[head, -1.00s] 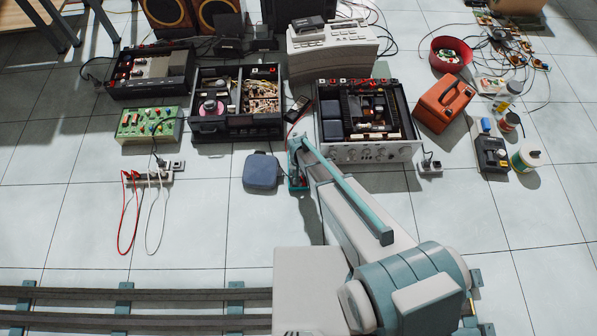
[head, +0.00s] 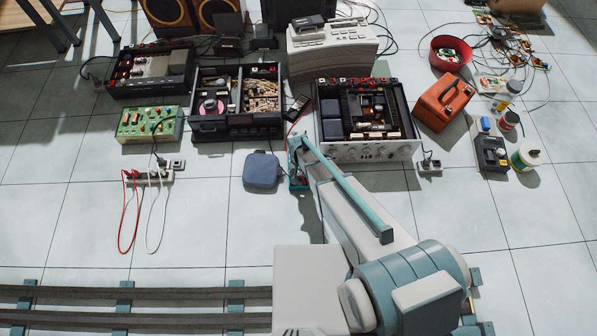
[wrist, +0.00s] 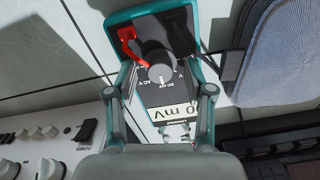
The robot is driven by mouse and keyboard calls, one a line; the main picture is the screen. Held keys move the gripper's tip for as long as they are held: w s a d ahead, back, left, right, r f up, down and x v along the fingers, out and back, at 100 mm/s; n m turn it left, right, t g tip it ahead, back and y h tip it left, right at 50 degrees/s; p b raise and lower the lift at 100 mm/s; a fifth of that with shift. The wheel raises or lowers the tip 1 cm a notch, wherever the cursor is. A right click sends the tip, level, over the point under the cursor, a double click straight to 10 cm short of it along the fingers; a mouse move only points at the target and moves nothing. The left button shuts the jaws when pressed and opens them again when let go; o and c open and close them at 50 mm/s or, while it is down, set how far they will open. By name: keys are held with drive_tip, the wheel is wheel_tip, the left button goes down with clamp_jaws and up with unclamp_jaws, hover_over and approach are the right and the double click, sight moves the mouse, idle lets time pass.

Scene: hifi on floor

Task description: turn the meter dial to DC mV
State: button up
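The meter (wrist: 154,98) lies face up in the wrist view, between the two sides of my gripper (wrist: 160,78). Its round grey dial (wrist: 161,75) is near the picture's centre. The lettering is upside down; DC mV appears just below the dial, and a small mark on the knob seems to face it. The display (wrist: 174,112) appears to read 0 mV. A red plug (wrist: 128,36) and a dark plug sit above the dial. My gripper's sides are spread apart; its fingertips are hard to separate from the teal meter edge. In the head view my arm largely covers the meter (head: 297,182).
A blue-grey pouch (head: 262,170) lies just left of the meter. An opened amplifier (head: 372,152) stands to its right, and an opened black unit (head: 235,128) behind left. A power strip (head: 150,177) with red and white leads is farther left. The front floor tiles are mostly clear.

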sight(299, 173)
drive_tip(key=shift+r, duration=0.1)
wheel_tip(299, 173, up, 12)
idle(0.6)
idle(0.4)
